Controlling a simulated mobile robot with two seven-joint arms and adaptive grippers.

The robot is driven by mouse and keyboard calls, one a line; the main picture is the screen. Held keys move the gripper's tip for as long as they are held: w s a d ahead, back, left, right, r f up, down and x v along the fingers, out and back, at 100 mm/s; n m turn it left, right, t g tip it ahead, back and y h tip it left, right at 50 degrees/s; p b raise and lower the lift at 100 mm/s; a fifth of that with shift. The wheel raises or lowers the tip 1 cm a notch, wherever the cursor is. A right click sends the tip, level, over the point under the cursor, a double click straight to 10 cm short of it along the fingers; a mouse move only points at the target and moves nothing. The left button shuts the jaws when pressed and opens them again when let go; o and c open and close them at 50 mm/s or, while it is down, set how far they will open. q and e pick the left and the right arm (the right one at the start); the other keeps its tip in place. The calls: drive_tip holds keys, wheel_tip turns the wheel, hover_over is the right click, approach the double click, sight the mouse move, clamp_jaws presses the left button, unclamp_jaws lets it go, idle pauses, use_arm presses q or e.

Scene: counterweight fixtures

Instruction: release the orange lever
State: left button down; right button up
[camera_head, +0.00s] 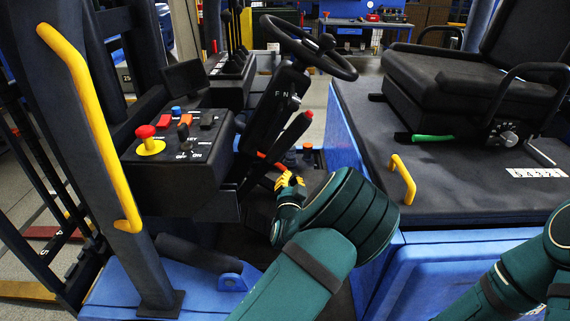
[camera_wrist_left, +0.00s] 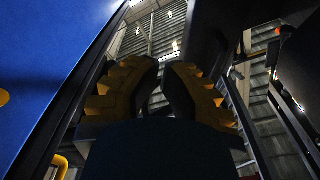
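An orange lever (camera_head: 264,156) shows as a short strip low beside the steering column in the head view; part of it is hidden. My left gripper (camera_head: 290,181), with yellow finger pads, is just below and to the right of it. I cannot tell whether they touch. In the left wrist view the two fingers of my left gripper (camera_wrist_left: 164,68) are close together with a narrow gap, and no lever shows between them. My right arm enters at the lower right of the head view; its gripper is out of view.
A red-handled lever (camera_head: 296,131) rises above my left gripper, under the steering wheel (camera_head: 309,47). A console (camera_head: 180,160) with a red button stands left. The seat platform (camera_head: 450,180) with a yellow handle (camera_head: 403,180) bounds the right. A yellow grab bar (camera_head: 90,120) stands far left.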

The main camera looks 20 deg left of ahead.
use_arm(q)
drive_tip(key=w+a+f+b, duration=0.2)
drive_tip(key=w+a, duration=0.2)
drive_tip(key=w, duration=0.6)
drive_tip(key=shift+w+a+f, duration=0.15)
drive_tip(key=shift+a+f, duration=0.1)
drive_tip(key=shift+a, duration=0.15)
idle(0.4)
drive_tip(key=shift+a+f+m, duration=0.1)
drive_tip(key=shift+f+m, duration=0.2)
drive_tip(key=shift+m, duration=0.1)
